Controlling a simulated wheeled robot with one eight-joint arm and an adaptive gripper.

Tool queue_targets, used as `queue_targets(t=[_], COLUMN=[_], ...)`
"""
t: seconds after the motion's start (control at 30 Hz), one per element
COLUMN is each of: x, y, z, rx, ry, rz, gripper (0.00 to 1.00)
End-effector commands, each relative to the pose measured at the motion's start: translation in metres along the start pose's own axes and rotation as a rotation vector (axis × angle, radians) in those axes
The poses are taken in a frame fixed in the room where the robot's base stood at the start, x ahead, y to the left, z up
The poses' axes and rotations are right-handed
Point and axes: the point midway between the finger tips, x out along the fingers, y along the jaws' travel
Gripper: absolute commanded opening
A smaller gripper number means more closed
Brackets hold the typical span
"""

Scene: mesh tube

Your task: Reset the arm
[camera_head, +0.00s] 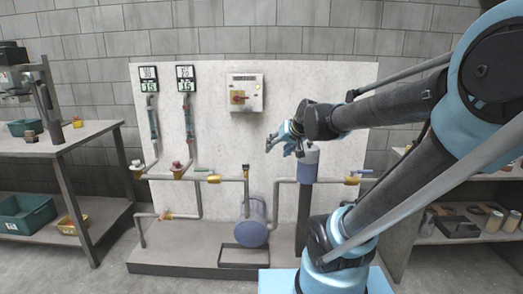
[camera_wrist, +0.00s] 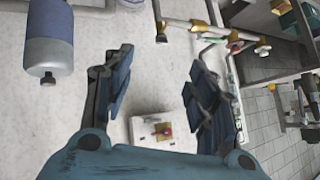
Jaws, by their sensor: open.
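My gripper (camera_head: 285,140) is at the end of my arm, which reaches in from the right in the head view. It is in front of the pale panel (camera_head: 225,150), above and left of a blue-grey cylinder (camera_head: 308,165). In the wrist view my gripper (camera_wrist: 160,85) has its two blue fingers spread apart, with nothing between them but the panel behind. The control box (camera_head: 245,93) with a red and yellow switch is up and left of the gripper. The box also shows in the wrist view (camera_wrist: 180,128), beyond the fingers.
Pipes with valves (camera_head: 205,178) run along the panel's lower part. A blue tank (camera_head: 250,222) sits on the grey base (camera_head: 175,258). A workbench (camera_head: 75,137) with bins stands at left, and a shelf (camera_head: 460,235) with cans at right. Open space lies left of the gripper.

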Motion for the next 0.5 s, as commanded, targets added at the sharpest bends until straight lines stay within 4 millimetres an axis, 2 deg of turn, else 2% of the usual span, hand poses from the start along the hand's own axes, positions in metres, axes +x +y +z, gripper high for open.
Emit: queue_targets(t=[0.03, 0.3, 0.4, 0.5], x=[-0.006, -0.045, -0.060, -0.072], y=[0.013, 0.079, 0.097, 0.110], z=[0.025, 0.158, 0.198, 0.227], rx=[-0.006, -0.013, -0.004, 0.006], ry=[-0.047, -0.336, -0.427, -0.495], rz=[0.032, 0.216, 0.276, 0.322], gripper=[0.53, 0.53, 0.53, 0.53])
